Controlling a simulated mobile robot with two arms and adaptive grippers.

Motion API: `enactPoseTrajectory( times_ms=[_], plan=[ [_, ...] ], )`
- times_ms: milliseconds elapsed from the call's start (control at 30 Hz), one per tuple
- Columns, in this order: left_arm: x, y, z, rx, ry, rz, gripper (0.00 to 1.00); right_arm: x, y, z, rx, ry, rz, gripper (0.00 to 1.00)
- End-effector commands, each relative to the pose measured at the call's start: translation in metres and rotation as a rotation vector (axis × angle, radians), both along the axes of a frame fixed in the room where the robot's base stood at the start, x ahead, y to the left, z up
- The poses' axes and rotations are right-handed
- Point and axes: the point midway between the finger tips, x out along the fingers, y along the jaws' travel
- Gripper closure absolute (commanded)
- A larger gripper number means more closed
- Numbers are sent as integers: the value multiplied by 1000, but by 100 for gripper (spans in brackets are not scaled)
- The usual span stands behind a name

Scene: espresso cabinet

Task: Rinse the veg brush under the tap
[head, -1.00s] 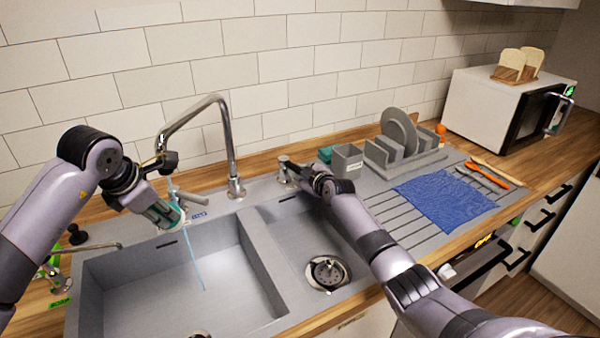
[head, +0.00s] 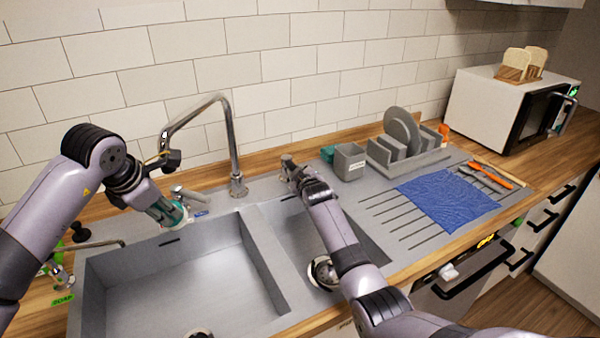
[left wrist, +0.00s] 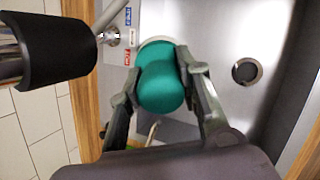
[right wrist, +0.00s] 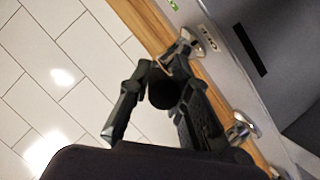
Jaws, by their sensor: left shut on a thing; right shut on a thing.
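The veg brush, with a teal rounded body (left wrist: 160,85) and a pale end, is between the fingers of my left gripper (left wrist: 157,66), which is shut on it. In the head view the brush (head: 176,213) is above the left basin, near the end of the curved metal tap (head: 233,150). No water stream shows. My right gripper (head: 290,168) is at a tap knob behind the small basin. In the right wrist view it is shut on that dark round knob (right wrist: 164,92), which the fingers partly hide.
The large left basin (head: 190,285) looks empty. A blue cloth (head: 443,203) lies on the drainboard, with a plate rack (head: 410,152) and a grey holder (head: 349,162) behind. A soap dispenser (head: 62,275) is at the left.

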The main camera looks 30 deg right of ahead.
Motion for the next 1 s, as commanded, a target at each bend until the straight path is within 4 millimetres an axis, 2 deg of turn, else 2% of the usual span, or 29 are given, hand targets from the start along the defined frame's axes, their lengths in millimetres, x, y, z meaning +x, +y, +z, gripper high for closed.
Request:
enactPoseTrajectory(
  times_ms=[467,500,767,1000],
  plan=[
    [0,0,0,-1,0,0,91,-1,3,-1,3,1,-29,100],
    [0,0,0,-1,0,0,91,-1,3,-1,3,1,-29,80],
    [0,0,0,-1,0,0,91,-1,2,0,2,1,-29,62],
    [0,0,0,-1,0,0,91,-1,2,0,1,0,-29,61]
  ],
)
